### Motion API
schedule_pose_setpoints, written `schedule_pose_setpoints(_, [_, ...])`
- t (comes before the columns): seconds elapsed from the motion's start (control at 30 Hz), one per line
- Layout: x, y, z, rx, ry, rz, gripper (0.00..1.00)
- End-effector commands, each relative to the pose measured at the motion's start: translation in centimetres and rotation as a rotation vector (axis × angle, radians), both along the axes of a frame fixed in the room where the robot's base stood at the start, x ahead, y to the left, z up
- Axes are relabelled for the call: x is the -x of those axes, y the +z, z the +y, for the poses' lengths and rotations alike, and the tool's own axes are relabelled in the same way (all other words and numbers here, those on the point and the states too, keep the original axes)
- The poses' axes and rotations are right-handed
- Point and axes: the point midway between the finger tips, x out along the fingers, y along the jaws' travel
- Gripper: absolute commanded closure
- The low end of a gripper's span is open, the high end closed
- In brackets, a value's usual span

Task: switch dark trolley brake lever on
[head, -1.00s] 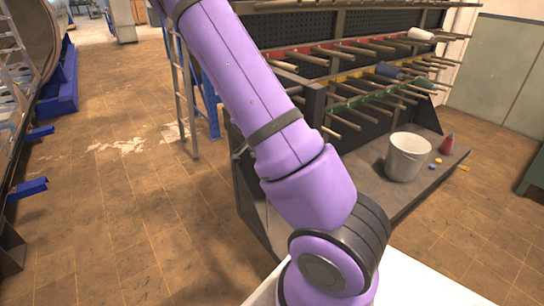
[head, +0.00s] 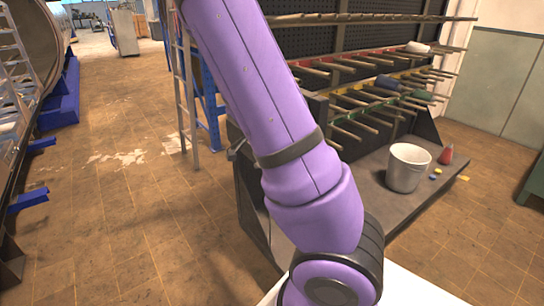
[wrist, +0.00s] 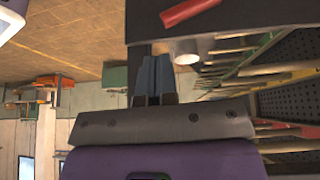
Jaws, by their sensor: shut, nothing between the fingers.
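The dark trolley (head: 412,204) is a dark rack with rows of pegs and a low base shelf, on the right in the head view. In the wrist view its dark base panel (wrist: 240,16) is at the top. A red bar (wrist: 190,11) lies across that panel and looks like the brake lever; I cannot tell its setting. My gripper (wrist: 153,62) shows in the wrist view, its fingers together and empty, below and left of the red bar in the picture and apart from it. In the head view my purple arm hides the gripper.
A white bucket (head: 408,168) and a small red cone (head: 446,154) stand on the trolley's shelf. A ladder (head: 184,95) and blue frame (head: 209,100) stand behind the trolley. A large metal chamber (head: 30,35) is at the left. The tiled floor between is open.

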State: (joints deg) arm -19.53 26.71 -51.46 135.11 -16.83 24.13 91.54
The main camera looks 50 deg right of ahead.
Motion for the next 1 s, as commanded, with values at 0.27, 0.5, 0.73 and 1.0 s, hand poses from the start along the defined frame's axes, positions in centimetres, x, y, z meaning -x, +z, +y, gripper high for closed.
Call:
schedule_pose_setpoints(0.27, [0.9, 1.2, 1.1, 0.0, 0.002, -0.001, 1.0])
schedule_pose_setpoints(0.5, [1.0, 1.4, 1.2, 0.0, 0.0, -0.001, 1.0])
schedule_pose_setpoints(0.73, [1.0, 1.4, 1.2, 0.0, 0.0, -0.001, 1.0])
schedule_pose_setpoints(1.0, [1.0, 1.4, 1.3, -0.001, 0.002, -0.002, 1.0])
